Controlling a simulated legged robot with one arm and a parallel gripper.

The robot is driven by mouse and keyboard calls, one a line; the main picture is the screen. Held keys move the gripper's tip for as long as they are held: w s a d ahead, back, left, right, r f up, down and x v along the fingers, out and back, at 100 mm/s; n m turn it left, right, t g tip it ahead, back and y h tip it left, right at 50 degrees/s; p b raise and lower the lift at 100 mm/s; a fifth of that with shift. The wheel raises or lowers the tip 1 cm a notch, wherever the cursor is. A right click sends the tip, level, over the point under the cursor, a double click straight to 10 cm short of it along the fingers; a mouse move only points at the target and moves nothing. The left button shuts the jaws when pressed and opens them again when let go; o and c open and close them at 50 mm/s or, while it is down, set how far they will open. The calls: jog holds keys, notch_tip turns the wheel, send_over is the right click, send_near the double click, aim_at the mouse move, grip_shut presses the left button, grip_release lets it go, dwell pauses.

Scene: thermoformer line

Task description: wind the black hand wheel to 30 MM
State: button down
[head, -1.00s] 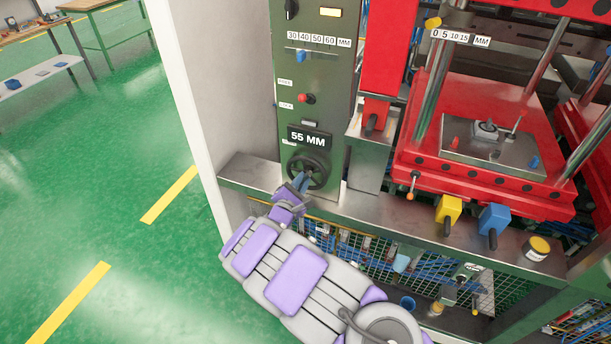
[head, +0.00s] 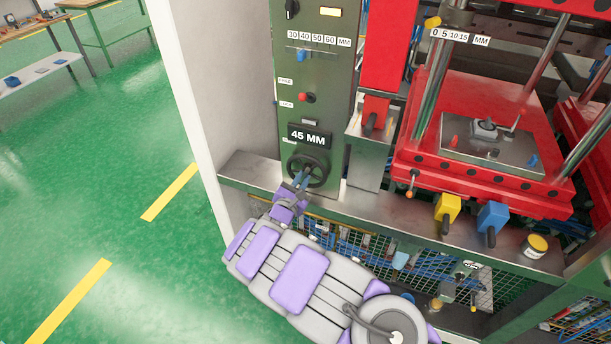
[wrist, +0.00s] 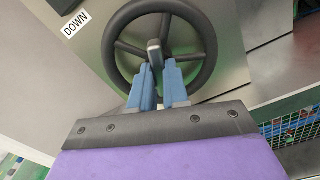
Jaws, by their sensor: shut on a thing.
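The black hand wheel (head: 318,160) is on the lower part of the green control panel. It fills the upper middle of the wrist view (wrist: 202,27). My gripper (head: 303,180) is at the wheel's lower left in the head view. In the wrist view its blue fingers (wrist: 160,68) are shut on the wheel's grey-tipped handle (wrist: 154,48), near the middle of the wheel as seen. The black display (head: 309,138) above the wheel reads 45 MM. A scale (head: 312,38) marked 30, 40, 50, 60 MM has a blue pointer (head: 302,55) below it, near 40.
A red knob (head: 303,97) sits above the display. A steel ledge (head: 375,207) runs below the panel. The red press (head: 480,160) stands to the right, with yellow (head: 447,208) and blue (head: 492,217) blocks before it. A "DOWN" label (wrist: 76,24) is beside the wheel. Green floor is open at left.

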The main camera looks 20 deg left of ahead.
jog(key=shift+d+f+n, duration=0.15)
jog(key=shift+f+n, duration=0.05)
jog(key=shift+n, duration=0.7)
jog(key=n, duration=0.2)
jog(key=shift+n, duration=0.4)
jog(key=n, duration=0.2)
jog(key=shift+n, duration=0.3)
jog(key=c, duration=1)
grip_release()
jog(key=shift+d+r, duration=0.15)
jog(key=shift+c, duration=0.2)
